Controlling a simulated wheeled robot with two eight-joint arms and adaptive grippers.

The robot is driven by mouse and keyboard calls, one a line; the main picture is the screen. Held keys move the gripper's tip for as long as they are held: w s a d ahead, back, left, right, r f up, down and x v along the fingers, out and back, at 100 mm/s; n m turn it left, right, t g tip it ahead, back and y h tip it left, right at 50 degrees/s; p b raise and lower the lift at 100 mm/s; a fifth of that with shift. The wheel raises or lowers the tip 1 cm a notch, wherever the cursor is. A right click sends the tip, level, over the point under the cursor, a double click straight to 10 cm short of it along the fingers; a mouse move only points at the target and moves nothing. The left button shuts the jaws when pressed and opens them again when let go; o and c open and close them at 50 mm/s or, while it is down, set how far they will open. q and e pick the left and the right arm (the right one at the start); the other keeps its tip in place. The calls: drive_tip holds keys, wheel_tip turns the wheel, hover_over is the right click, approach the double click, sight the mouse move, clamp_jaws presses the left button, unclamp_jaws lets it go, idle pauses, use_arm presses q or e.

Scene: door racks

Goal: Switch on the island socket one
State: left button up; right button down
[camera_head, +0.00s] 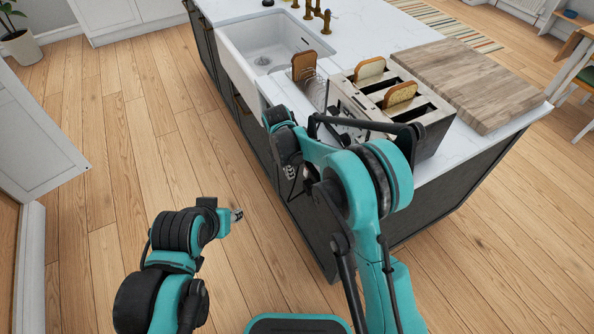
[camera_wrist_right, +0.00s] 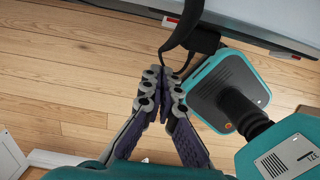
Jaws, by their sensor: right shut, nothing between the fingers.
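The island (camera_head: 440,190) has a white top and dark sides and stands at the centre right of the head view. In the right wrist view, two small pale plates with red marks, one plate (camera_wrist_right: 170,21) at top centre and another (camera_wrist_right: 296,57) at right, may be sockets; I cannot tell which is socket one or its switch state. My right gripper (camera_wrist_right: 162,72) is shut and empty, fingertips together, apart from the plates. In the head view the right gripper (camera_head: 290,171) is beside the island's front side, partly hidden by my arm. My left gripper (camera_head: 237,214) is over the floor; its jaws are unclear.
A white sink (camera_head: 265,45) is further back. The wooden floor (camera_head: 110,150) to the left is clear.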

use_arm(q)
wheel_tip(320, 180, up, 3)
drive_tip(key=shift+d+r+p, duration=0.1)
drive_tip(key=shift+r+p, duration=0.1)
drive_tip(key=shift+p, duration=1.05)
use_arm(e)
wheel_tip(320, 180, up, 9)
drive_tip(key=shift+s+a, duration=0.15)
drive_tip(key=shift+a, duration=0.1)
drive_tip(key=shift+a+r, duration=0.1)
